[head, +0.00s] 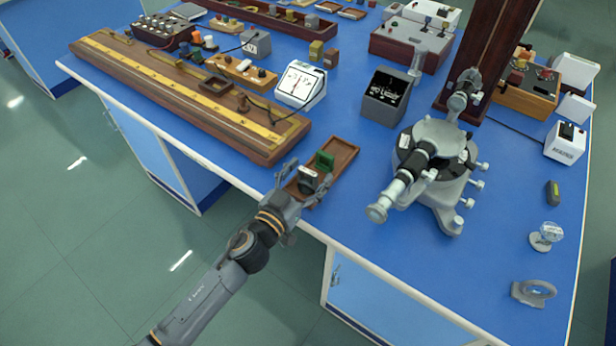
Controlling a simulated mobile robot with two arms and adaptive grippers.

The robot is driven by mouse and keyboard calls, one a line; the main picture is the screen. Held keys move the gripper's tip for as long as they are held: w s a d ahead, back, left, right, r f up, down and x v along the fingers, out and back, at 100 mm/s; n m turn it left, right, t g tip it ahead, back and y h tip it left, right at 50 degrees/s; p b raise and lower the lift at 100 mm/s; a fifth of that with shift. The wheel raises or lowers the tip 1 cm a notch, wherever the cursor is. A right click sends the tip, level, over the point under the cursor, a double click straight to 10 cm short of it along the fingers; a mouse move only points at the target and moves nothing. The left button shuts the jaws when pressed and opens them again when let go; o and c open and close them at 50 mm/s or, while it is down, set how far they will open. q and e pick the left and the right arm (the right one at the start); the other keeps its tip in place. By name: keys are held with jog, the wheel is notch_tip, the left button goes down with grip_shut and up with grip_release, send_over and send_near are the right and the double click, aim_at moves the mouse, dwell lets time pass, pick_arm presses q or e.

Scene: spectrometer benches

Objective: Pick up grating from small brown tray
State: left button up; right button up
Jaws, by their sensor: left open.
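The small brown tray (345,148) lies near the front edge of the blue bench, left of the spectrometer. A green block (325,160) stands in it. A small dark piece with a pale face (308,174), which may be the grating, is in the tray's near part. My left gripper (309,180) reaches over the tray's near end from the front. Its fingers are open, with the dark piece at or between their tips; I cannot tell whether they touch it. The gripper hides part of the tray's near end. My right gripper is not in view.
The grey spectrometer (432,165) stands close to the right of the tray. A long wooden board with a brass scale (190,92) lies to the left. A dark grey box (386,97) and a white meter (300,84) stand behind.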

pick_arm(q)
jog(key=c, duration=1.3)
